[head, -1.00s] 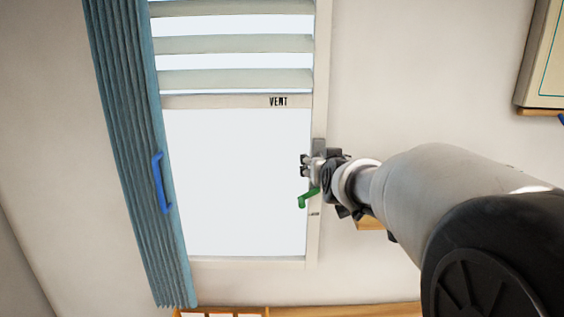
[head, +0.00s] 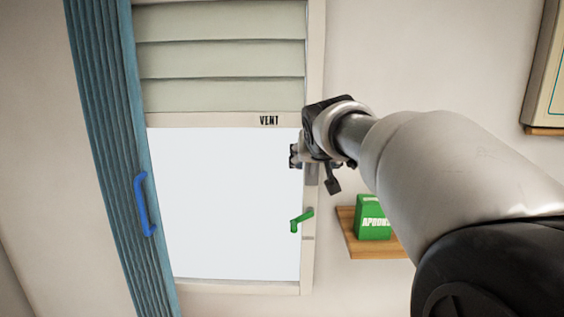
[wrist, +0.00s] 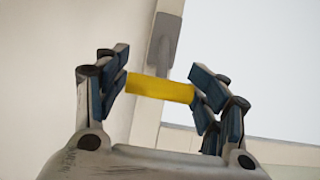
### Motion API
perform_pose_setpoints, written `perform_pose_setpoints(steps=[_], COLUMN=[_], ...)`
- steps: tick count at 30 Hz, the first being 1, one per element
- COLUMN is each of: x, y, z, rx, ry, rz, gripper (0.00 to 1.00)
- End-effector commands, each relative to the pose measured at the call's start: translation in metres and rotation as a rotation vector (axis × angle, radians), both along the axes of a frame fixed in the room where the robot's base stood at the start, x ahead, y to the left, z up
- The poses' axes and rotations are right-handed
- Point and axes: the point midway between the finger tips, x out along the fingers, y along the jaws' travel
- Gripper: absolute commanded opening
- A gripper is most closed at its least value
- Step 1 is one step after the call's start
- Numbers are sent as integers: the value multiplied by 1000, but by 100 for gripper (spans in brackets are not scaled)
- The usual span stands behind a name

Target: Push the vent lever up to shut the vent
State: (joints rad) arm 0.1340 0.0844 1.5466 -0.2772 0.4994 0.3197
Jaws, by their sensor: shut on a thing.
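The vent (head: 220,52) fills the top of the window in the head view, above the VENT label (head: 269,120). Its slats lie flat against each other with no bright gaps between them. A yellow lever (wrist: 160,89) shows in the wrist view, lying across between the two fingers of my gripper (wrist: 163,88). The fingers are shut on it, one at each end. In the head view my gripper (head: 296,156) is at the right window frame, just below the label's height. The lever is hidden there by the gripper and wrist.
A green handle (head: 301,220) sits on the frame below my gripper. A blue handle (head: 145,204) is at the teal curtain (head: 112,150) on the left. A small wooden shelf (head: 347,233) with a green box (head: 373,219) is at the right.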

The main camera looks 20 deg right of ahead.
Motion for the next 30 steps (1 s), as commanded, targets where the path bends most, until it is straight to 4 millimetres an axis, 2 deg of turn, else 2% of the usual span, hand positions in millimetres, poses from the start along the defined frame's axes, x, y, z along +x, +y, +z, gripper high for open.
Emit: perform_pose_setpoints(steps=[1, 3, 22, 23, 30], x=[1, 1, 1, 1, 1], y=[2, 2, 3, 3, 3], z=[11, 13, 16, 16, 13], rx=[2, 2, 3, 3, 1], ry=[-26, -26, -27, -27, -20], rz=[4, 4, 6, 6, 5], gripper=[20, 20, 19, 63, 79])
